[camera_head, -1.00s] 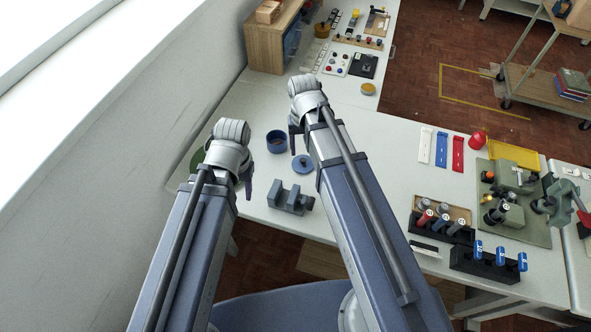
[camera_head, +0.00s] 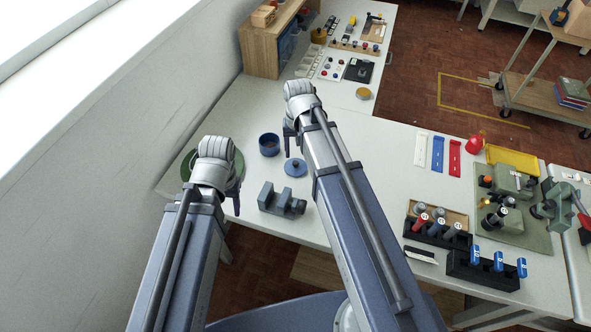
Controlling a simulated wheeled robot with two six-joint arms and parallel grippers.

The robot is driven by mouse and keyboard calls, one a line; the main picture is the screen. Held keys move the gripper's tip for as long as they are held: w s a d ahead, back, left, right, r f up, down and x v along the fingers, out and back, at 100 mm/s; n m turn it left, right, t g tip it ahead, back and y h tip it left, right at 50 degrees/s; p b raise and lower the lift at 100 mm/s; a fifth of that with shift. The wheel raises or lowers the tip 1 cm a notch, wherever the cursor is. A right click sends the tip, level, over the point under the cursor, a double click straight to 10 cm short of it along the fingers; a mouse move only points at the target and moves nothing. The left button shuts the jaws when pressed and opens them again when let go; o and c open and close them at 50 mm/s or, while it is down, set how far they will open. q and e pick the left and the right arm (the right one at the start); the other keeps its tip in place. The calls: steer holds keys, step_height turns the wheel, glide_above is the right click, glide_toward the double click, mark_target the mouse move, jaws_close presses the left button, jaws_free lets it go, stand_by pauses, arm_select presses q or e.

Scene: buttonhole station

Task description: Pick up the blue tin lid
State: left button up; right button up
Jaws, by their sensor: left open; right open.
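The blue tin lid (camera_head: 295,169) lies flat on the white table, with a small knob on top. The open blue tin (camera_head: 269,145) stands just behind and left of it, with something brownish inside.
A grey vise-like block (camera_head: 282,201) stands just in front of the lid. The green round plate (camera_head: 239,163) lies to the left near the wall. White, blue and red strips (camera_head: 438,153) and black racks (camera_head: 485,268) are on the right. The table beyond the tin is clear.

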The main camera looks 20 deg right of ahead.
mark_target(296, 163)
steer(key=shift+f, duration=0.1)
steer(key=f+b, duration=0.5)
steer(key=shift+w+a, duration=0.25)
jaws_close()
stand_by(0.3)
